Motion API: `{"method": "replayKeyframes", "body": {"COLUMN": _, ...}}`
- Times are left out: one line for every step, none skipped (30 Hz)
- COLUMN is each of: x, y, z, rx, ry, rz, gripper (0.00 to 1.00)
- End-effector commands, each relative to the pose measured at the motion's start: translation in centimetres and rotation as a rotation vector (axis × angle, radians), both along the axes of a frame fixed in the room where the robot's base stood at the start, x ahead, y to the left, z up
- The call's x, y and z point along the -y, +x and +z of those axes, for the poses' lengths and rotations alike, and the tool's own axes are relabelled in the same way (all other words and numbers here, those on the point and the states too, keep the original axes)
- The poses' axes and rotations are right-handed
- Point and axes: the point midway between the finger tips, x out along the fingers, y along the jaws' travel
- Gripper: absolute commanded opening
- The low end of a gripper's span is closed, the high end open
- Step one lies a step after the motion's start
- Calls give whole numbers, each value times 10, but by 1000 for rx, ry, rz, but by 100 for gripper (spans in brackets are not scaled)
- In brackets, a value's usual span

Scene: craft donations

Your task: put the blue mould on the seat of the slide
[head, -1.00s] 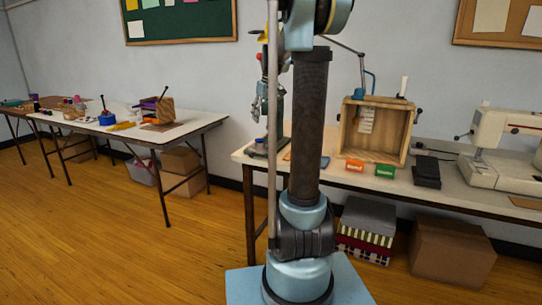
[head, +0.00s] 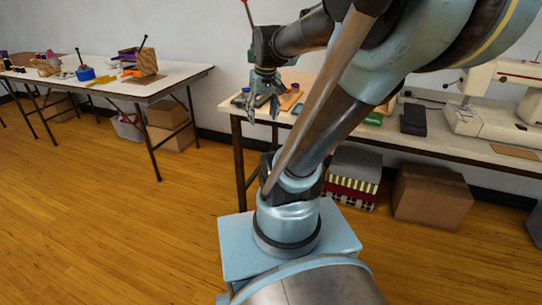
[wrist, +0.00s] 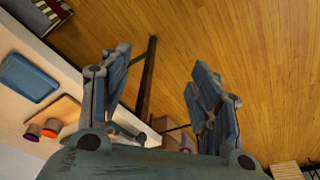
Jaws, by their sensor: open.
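A flat blue rectangular piece (wrist: 30,82), which may be the blue mould, lies on the pale table at the left of the wrist view. In the head view a small bit of blue (head: 298,108) shows on the near table, partly hidden by my arm. My gripper (head: 263,108) is open and empty, in front of the near table's left end. In the wrist view its two fingers (wrist: 161,62) are spread apart, with floor and a table leg between them. I cannot pick out a slide or its seat in these views.
A tan board (wrist: 60,108) and two small round pots lie by the blue piece. A black box (head: 413,119) and a sewing machine (head: 495,110) stand farther right. Cartons (head: 434,193) sit underneath. Another table (head: 120,88) with craft things stands left. The floor between is clear.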

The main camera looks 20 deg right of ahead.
Motion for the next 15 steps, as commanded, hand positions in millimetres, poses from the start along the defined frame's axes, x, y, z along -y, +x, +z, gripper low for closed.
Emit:
{"method": "replayKeyframes", "body": {"x": 0, "y": -17, "z": -12, "rx": -3, "ry": -2, "rz": -12, "gripper": 57}}
{"method": "replayKeyframes", "body": {"x": 0, "y": -26, "z": -19, "rx": -4, "ry": -2, "rz": -20, "gripper": 57}}
{"method": "replayKeyframes", "body": {"x": 0, "y": -37, "z": -29, "rx": -6, "ry": -3, "rz": -32, "gripper": 57}}
{"method": "replayKeyframes", "body": {"x": 0, "y": -46, "z": -36, "rx": -8, "ry": -4, "rz": -39, "gripper": 57}}
{"method": "replayKeyframes", "body": {"x": 0, "y": -54, "z": -43, "rx": -9, "ry": -4, "rz": -48, "gripper": 57}}
{"method": "replayKeyframes", "body": {"x": 1, "y": -64, "z": -52, "rx": -11, "ry": -5, "rz": -58, "gripper": 57}}
{"method": "replayKeyframes", "body": {"x": 1, "y": -71, "z": -59, "rx": -12, "ry": -6, "rz": -65, "gripper": 57}}
{"method": "replayKeyframes", "body": {"x": 1, "y": -77, "z": -65, "rx": -13, "ry": -7, "rz": -72, "gripper": 57}}
{"method": "replayKeyframes", "body": {"x": 1, "y": -84, "z": -73, "rx": -14, "ry": -8, "rz": -81, "gripper": 57}}
{"method": "replayKeyframes", "body": {"x": 2, "y": -90, "z": -78, "rx": -15, "ry": -9, "rz": -86, "gripper": 57}}
{"method": "replayKeyframes", "body": {"x": 2, "y": -94, "z": -83, "rx": -16, "ry": -10, "rz": -91, "gripper": 57}}
{"method": "replayKeyframes", "body": {"x": 3, "y": -99, "z": -88, "rx": -16, "ry": -11, "rz": -98, "gripper": 57}}
{"method": "replayKeyframes", "body": {"x": 4, "y": -102, "z": -92, "rx": -17, "ry": -11, "rz": -102, "gripper": 57}}
{"method": "replayKeyframes", "body": {"x": 4, "y": -104, "z": -94, "rx": -17, "ry": -11, "rz": -106, "gripper": 57}}
{"method": "replayKeyframes", "body": {"x": 4, "y": -107, "z": -98, "rx": -18, "ry": -11, "rz": -109, "gripper": 57}}
